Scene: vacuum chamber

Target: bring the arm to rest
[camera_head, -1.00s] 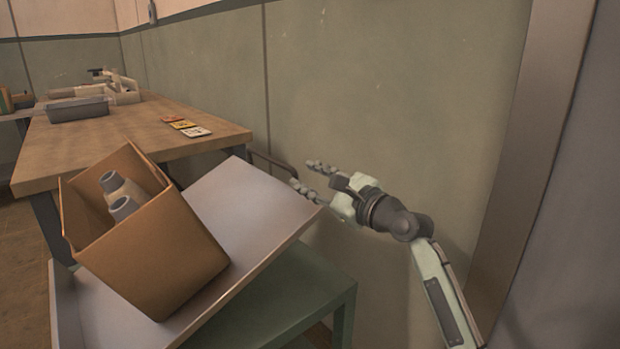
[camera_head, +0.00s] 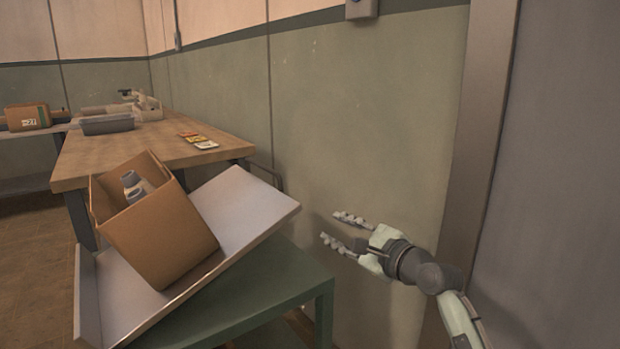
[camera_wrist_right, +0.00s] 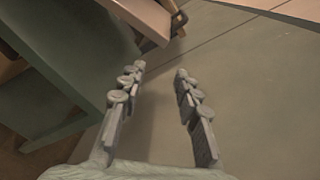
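My right gripper (camera_head: 340,230) is in the lower right of the head view, beside the green table and in front of the wall. Its two fingers are apart with nothing between them. My left gripper is in neither view.
A tilted grey tray (camera_head: 240,205) bears a cardboard box (camera_head: 160,240) with grey-capped items (camera_head: 133,185) on a green table (camera_head: 270,295). Behind are a wooden table (camera_head: 110,158), a grey bin (camera_head: 107,124) and small cards (camera_head: 205,144). A grey post (camera_head: 475,150) stands at right.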

